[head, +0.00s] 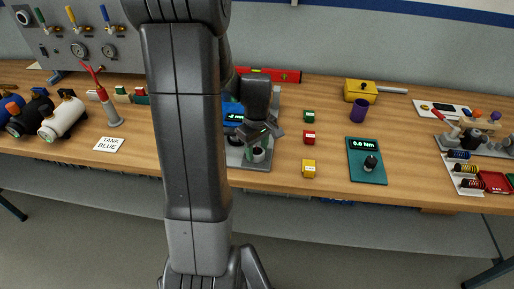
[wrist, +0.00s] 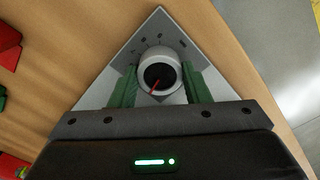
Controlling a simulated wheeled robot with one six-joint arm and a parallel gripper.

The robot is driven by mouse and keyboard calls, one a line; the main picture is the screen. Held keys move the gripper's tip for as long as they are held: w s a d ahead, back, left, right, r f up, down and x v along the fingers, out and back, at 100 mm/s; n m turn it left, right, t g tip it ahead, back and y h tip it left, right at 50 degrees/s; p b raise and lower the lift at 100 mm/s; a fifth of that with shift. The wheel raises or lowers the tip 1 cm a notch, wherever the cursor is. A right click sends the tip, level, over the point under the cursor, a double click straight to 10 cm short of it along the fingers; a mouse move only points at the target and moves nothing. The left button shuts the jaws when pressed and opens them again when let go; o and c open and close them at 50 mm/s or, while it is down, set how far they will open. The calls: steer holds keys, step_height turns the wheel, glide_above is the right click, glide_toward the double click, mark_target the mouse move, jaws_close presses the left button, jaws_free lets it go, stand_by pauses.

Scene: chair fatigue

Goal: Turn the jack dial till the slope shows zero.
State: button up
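The jack dial (wrist: 160,72) is a round pale knob with a dark face and a red pointer, which points down and left in the wrist view. In the head view my gripper (head: 257,150) is low over the grey plate (head: 249,164) at the table's front edge. A blue device (head: 232,108) with a small green readout is partly hidden by my arm; its digits are not legible.
A red level (head: 268,74) lies behind. Green (head: 309,116), red (head: 309,137) and yellow (head: 308,168) blocks stand to the right. Further right are a teal torque panel (head: 366,145) reading 0.0, a purple cup (head: 359,109) and a yellow box (head: 360,91). Tanks stand far left.

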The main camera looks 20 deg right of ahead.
steer(key=c, duration=0.3)
steer(key=m+b, duration=0.1)
steer(key=m, duration=0.2)
steer(key=shift+m, duration=2.2)
steer(key=shift+r, duration=0.1)
steer(key=o, duration=1)
